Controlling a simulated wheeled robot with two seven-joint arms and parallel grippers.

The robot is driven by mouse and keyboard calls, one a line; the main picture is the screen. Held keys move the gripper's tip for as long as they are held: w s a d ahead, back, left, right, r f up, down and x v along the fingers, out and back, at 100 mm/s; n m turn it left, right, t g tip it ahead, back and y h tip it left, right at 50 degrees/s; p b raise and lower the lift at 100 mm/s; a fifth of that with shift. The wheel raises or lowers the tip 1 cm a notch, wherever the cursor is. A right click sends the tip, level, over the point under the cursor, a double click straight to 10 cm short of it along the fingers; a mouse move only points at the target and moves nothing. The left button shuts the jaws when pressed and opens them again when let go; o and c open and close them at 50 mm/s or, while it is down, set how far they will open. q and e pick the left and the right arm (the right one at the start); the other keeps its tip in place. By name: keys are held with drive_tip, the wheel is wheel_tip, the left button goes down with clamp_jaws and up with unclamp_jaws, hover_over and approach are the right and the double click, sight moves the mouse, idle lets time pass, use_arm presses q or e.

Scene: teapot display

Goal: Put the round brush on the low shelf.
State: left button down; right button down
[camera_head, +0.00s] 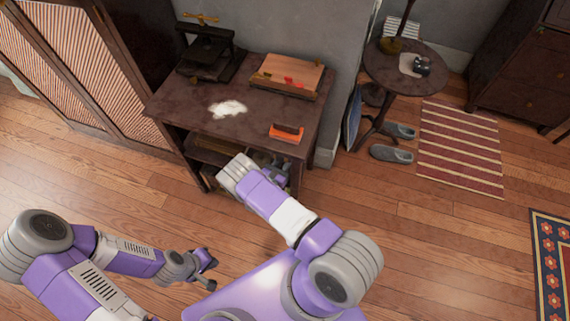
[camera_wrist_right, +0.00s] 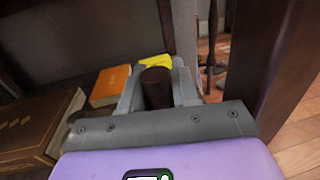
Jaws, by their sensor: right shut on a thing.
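The low shelf (camera_head: 217,146) is the space under the top of the dark wooden table. My right gripper (camera_wrist_right: 158,88) is in front of that space and is shut on a dark brown cylinder, the round brush (camera_wrist_right: 156,90). Only the near end of the brush shows in the right wrist view; the rest is hidden by the fingers. In the head view my right arm covers most of the gripper and I cannot make the brush out. My left gripper (camera_head: 207,269) is open and empty over the floor at the lower left.
A table leg (camera_wrist_right: 256,60) stands close right of the gripper. The tabletop holds a press (camera_head: 207,52), a wooden box (camera_head: 287,75), white powder (camera_head: 228,108) and an orange block (camera_head: 286,132).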

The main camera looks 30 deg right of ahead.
wheel_tip(320, 180, down, 3)
drive_tip(key=shift+s+f+b, duration=0.1)
drive_tip(key=shift+b, duration=0.6)
drive_tip(key=shift+d+f, duration=0.15)
drive_tip(key=shift+f, duration=0.05)
drive_tip(key=shift+w+r, duration=0.1)
drive_tip(key=shift+w, duration=0.1)
drive_tip(key=c, duration=0.8)
unclamp_jaws()
